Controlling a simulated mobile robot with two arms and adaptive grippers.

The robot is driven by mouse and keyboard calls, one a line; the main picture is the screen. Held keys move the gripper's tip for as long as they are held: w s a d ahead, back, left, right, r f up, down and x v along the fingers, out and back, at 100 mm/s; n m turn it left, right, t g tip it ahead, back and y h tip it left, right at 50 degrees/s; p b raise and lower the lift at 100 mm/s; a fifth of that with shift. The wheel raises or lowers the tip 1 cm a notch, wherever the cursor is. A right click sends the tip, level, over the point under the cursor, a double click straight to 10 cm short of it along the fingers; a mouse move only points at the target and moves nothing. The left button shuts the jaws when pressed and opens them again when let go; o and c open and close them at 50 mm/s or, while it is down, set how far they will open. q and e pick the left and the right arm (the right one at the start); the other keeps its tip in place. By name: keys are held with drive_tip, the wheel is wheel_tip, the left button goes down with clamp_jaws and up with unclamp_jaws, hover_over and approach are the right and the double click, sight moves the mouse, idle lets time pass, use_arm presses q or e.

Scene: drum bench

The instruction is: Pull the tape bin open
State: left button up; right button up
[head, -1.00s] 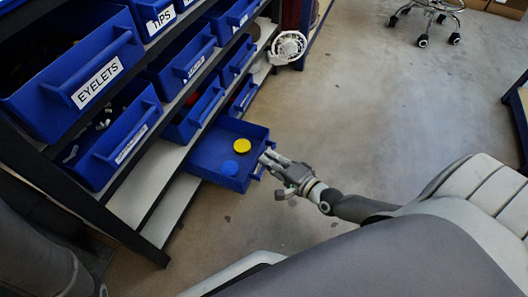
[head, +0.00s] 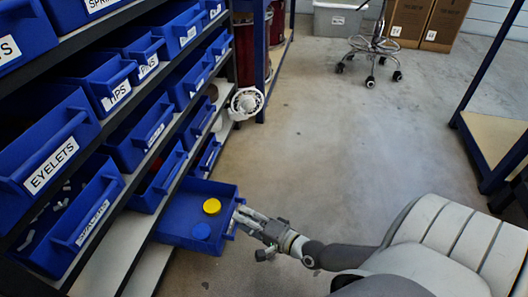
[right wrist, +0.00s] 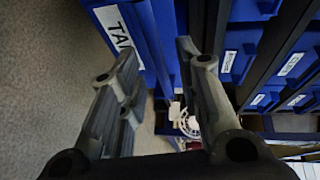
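The tape bin (head: 172,233) is a blue open tray in the bottom row, standing out well past the bins around it. A yellow roll (head: 211,206) and a blue roll (head: 201,231) lie in it. My right gripper (head: 238,214) is at the bin's front, on its right side in the head view. In the right wrist view its fingers (right wrist: 154,60) stand apart on either side of the blue front, where a white label (right wrist: 116,32) is partly hidden. I see no clear grip on the handle. My left gripper is not in view.
Rows of labelled blue bins, such as the eyelets bin (head: 48,150), fill the dark rack on the left. A white fan-like object (head: 246,102) sits at the rack's far end. A wheeled stool (head: 370,50) and boxes stand farther back. The middle floor is clear.

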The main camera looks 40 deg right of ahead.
drive_tip(key=v, duration=1)
drive_tip(key=shift+s, duration=0.2)
